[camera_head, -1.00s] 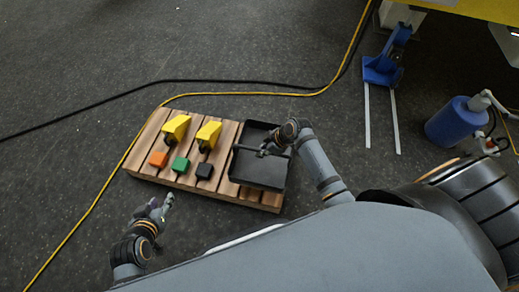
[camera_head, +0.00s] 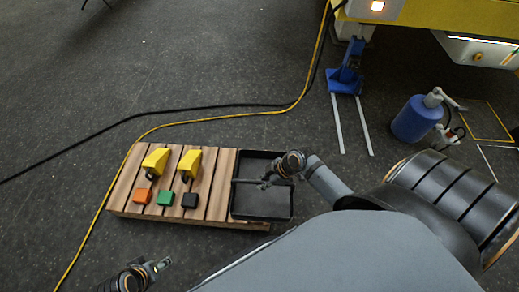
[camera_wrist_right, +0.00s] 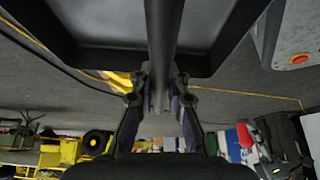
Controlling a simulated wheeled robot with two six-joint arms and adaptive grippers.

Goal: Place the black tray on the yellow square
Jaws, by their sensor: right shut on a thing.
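The black tray (camera_head: 262,202) is a shallow open tray with a bar handle across its middle, over the right end of a wooden pallet and overhanging its right edge. I cannot tell whether it touches the pallet. My right gripper (camera_head: 270,181) is shut on the handle; in the right wrist view the handle (camera_wrist_right: 163,45) runs between the fingers (camera_wrist_right: 160,100), and the tray (camera_wrist_right: 105,28) shows beyond. A yellow square outline (camera_head: 503,137) lies on the floor at far right. My left gripper (camera_head: 160,265) is at the bottom left, away from the tray; its jaw opening is unclear.
The pallet (camera_head: 122,198) also carries two yellow pieces (camera_head: 156,160) and orange, green and black blocks (camera_head: 165,198). A blue cylinder (camera_head: 412,120) and a blue jack (camera_head: 345,80) stand right of the tray. Cables (camera_head: 215,146) cross the floor behind the pallet.

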